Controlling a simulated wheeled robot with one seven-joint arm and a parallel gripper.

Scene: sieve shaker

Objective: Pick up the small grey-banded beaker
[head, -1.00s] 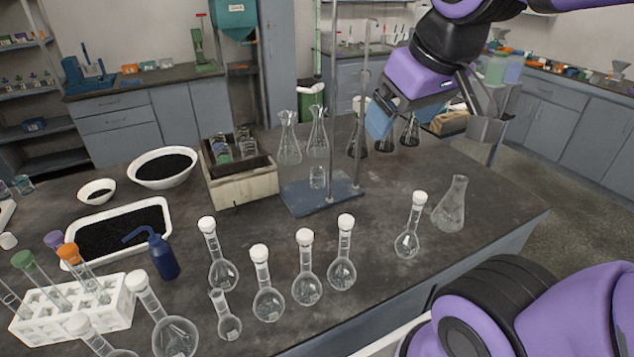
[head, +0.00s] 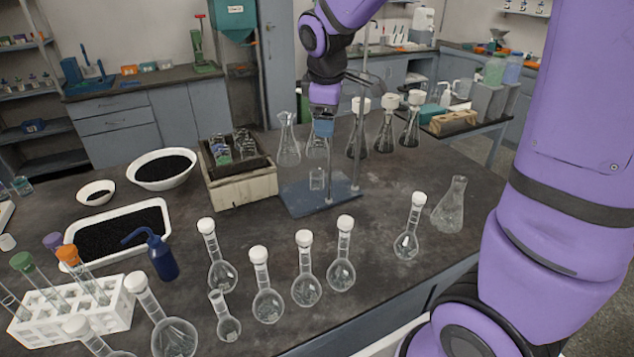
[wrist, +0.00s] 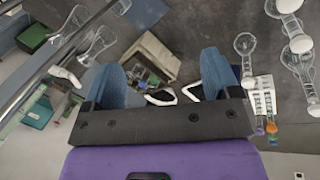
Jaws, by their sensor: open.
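A small clear glass beaker (head: 317,179) stands upright on the blue base plate (head: 305,200) of a rod stand. A grey band on it is too small to make out. My gripper (head: 322,126) is in the air above and behind the beaker, in front of a conical flask, with its blue fingertips pointing down. In the wrist view my gripper (wrist: 162,75) is open, with two blue fingers wide apart and nothing between them. There the base plate (wrist: 147,12) is at the top edge, and I cannot clearly make out the beaker.
The stand's upright rod (head: 358,110) rises right beside my gripper. A wooden crate (head: 243,186) with glassware stands left of the plate. Several conical flasks (head: 386,132) stand behind, and stoppered round flasks (head: 306,288) in front.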

